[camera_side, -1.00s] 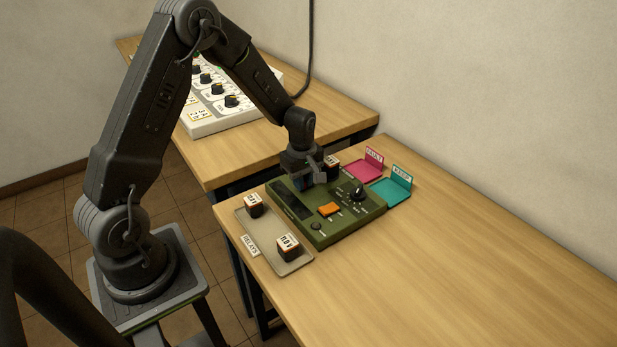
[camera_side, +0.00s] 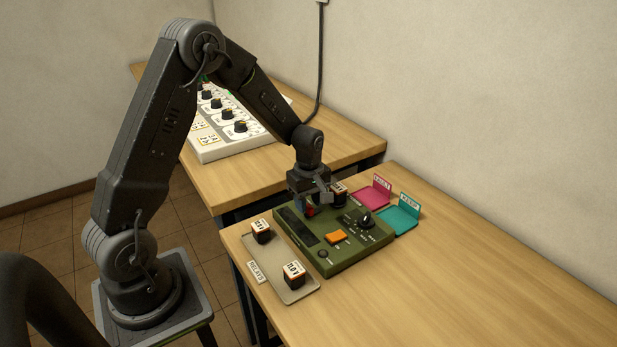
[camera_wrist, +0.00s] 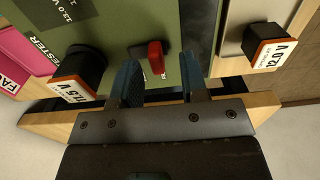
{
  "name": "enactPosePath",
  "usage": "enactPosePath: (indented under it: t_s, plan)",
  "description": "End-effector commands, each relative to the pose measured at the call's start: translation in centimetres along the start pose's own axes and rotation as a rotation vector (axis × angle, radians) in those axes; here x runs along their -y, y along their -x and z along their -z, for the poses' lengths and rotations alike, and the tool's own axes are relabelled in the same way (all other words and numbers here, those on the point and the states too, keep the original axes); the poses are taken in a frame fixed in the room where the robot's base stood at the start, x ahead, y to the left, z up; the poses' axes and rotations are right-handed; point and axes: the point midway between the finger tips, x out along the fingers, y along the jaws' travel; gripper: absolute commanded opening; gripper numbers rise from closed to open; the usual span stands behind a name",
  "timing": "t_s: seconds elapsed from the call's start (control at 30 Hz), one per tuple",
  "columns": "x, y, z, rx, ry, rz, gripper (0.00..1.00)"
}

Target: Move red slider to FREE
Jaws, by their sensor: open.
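The red slider (camera_wrist: 155,56) stands on the green tester (camera_wrist: 128,22) in the wrist view, just ahead of my gripper (camera_wrist: 163,80). The gripper's two blue fingers are spread apart, with nothing held; the slider shows just beyond the space between them. In the side view my gripper (camera_side: 309,207) is low over the far-left part of the tester (camera_side: 350,257), and a bit of red shows by its fingers. Small lettering beside the slider is partly hidden, so I cannot read FREE or tell the slider's position.
A relay (camera_wrist: 78,78) marked 11.5 V sits on the tester close left of the fingers. The tester also has an orange button (camera_side: 336,237) and a black knob (camera_side: 366,219). A grey tray (camera_side: 277,275) holds two relays. Pink (camera_side: 370,197) and teal (camera_side: 401,222) trays stand behind.

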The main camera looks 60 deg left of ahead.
Motion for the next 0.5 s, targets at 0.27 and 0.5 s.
enactPosePath:
  t_s: [0.27, 0.5]
  plan:
    - [-0.1, 6.5, 0.0, -0.002, 0.000, -0.006, 0.40]
    - [0.0, 10.4, 0.0, -0.001, 0.000, -0.001, 0.40]
